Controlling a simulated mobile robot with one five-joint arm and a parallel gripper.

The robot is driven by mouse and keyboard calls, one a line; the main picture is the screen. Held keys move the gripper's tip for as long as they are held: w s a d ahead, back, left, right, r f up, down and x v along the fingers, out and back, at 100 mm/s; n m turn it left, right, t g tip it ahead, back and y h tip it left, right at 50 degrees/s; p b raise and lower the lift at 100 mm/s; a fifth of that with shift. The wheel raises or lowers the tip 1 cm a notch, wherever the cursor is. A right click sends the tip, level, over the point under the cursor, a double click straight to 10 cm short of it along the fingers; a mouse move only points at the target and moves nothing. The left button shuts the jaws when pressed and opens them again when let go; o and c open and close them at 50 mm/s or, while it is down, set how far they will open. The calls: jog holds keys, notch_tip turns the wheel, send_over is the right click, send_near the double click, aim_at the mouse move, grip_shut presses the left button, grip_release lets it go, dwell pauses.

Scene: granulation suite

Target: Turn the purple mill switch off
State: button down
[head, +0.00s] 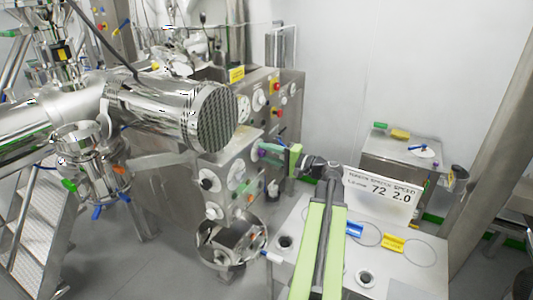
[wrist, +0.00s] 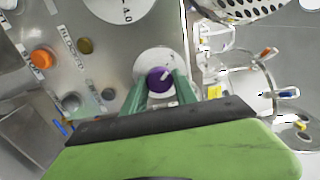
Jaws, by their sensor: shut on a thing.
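The purple mill switch (wrist: 160,80) is a round knob with a pale pointer mark, on a white disc on a steel panel (wrist: 110,62). The pointer slants toward the upper right in the wrist view. My gripper (wrist: 165,92) has its two green fingers on either side of the knob, shut on it. In the head view my gripper (head: 272,158) reaches left to the front of the steel mill cabinet, and a bit of the purple switch (head: 262,153) shows beside the fingertips.
An orange button (wrist: 42,58) and other small controls share the panel. A large steel cylinder (head: 175,112) juts out at the upper left. A steel bench (head: 300,262) with a white sign (head: 382,194) stands beneath my arm. A round steel vessel (head: 230,240) is below the panel.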

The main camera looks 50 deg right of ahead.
jog(key=c, duration=1)
grip_release()
jog(key=shift+o, duration=0.2)
jog(key=v, duration=1.7)
jog(key=shift+s, duration=0.25)
